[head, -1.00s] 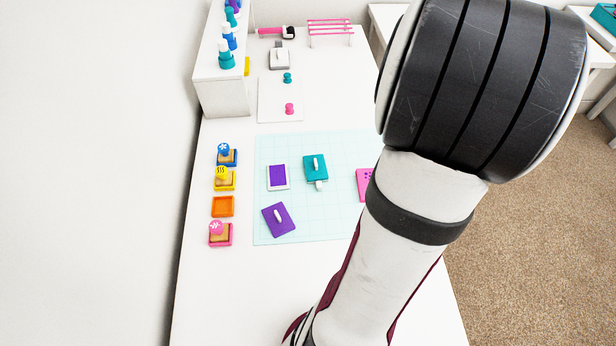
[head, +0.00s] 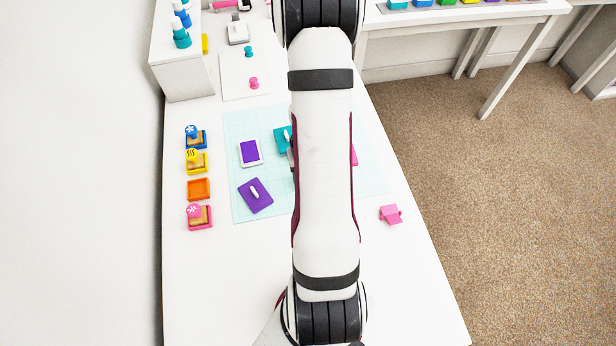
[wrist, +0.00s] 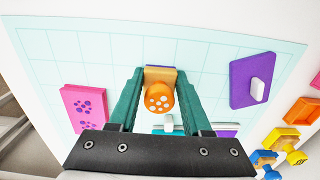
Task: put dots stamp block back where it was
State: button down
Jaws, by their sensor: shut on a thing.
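My gripper (wrist: 161,74) is shut on the dots stamp block (wrist: 160,98) in the wrist view. The block has a round orange knob with white dots and a wooden base with a purple edge. It is over the pale gridded mat (wrist: 60,45); I cannot tell how high. In the head view my arm hides both gripper and block. An empty orange tray (head: 199,189) sits in the stamp column at the left of the table, between the yellow stamp (head: 197,161) and the pink stamp (head: 200,216). The tray also shows at the right edge of the wrist view (wrist: 303,111).
A blue stamp (head: 196,137) stands behind the yellow one. On the mat are an open purple ink pad (head: 249,153), its purple lid (head: 255,195), a teal piece (head: 282,140) and a pink dotted card (wrist: 84,106). The white table front left (head: 220,280) is clear.

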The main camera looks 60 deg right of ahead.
jog(key=shift+c, duration=1.7)
grip_release()
notch_tip(320, 180, up, 12)
jog(key=shift+r, duration=0.15)
jog(key=a+r+n+y, duration=0.1)
jog(key=a+r, duration=0.3)
jog(key=a, duration=0.6)
jog(key=a+r+n, duration=0.1)
jog(key=a+r, duration=0.3)
jog(key=a, duration=0.7)
jog(key=s+a+r+n, duration=0.1)
jog(key=s+a, duration=0.4)
jog(key=a, duration=0.2)
jog(key=shift+y, duration=0.4)
